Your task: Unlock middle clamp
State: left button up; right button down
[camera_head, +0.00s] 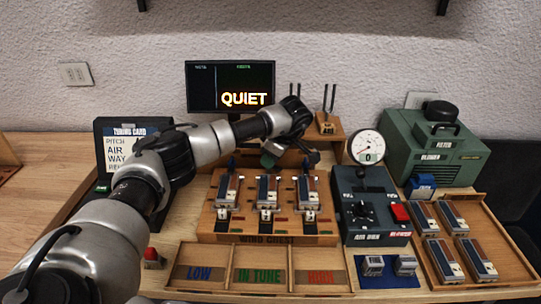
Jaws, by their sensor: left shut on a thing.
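The wooden wind chest (208,222) stands mid-table with three metal and wood blocks in a row. The middle block (267,190) lies between the left block (227,188) and the right block (307,190). A dark blue clamp lever (232,163) stands up behind the left block. My left gripper (271,159) is behind the middle block, shut on what seems to be the middle clamp's lever. The gripper hides most of that lever, so its exact position cannot be told. My right gripper is not in view.
A grey air box (370,238) with a round gauge (366,147) and red button (400,213) stands to the right. A wooden tray (497,232) holds several blocks. A sorting tray (262,254) lies in front. The monitor (207,88) behind reads QUIET.

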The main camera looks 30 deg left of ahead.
pick_arm(q)
jog(key=n+g, duration=0.1)
jog(key=n, duration=0.4)
jog(key=shift+w+g+h+p, duration=0.15)
jog(key=shift+g+h+p, duration=0.15)
jog(key=shift+g+h, duration=0.1)
dwell(0.3)
jog(key=o, duration=0.7)
jog(key=shift+a, duration=0.1)
jog(key=shift+c, duration=0.2)
jog(key=b+v, duration=0.1)
jog(key=v, duration=0.9)
jog(key=shift+w+r, duration=0.15)
jog(key=shift+r, duration=0.15)
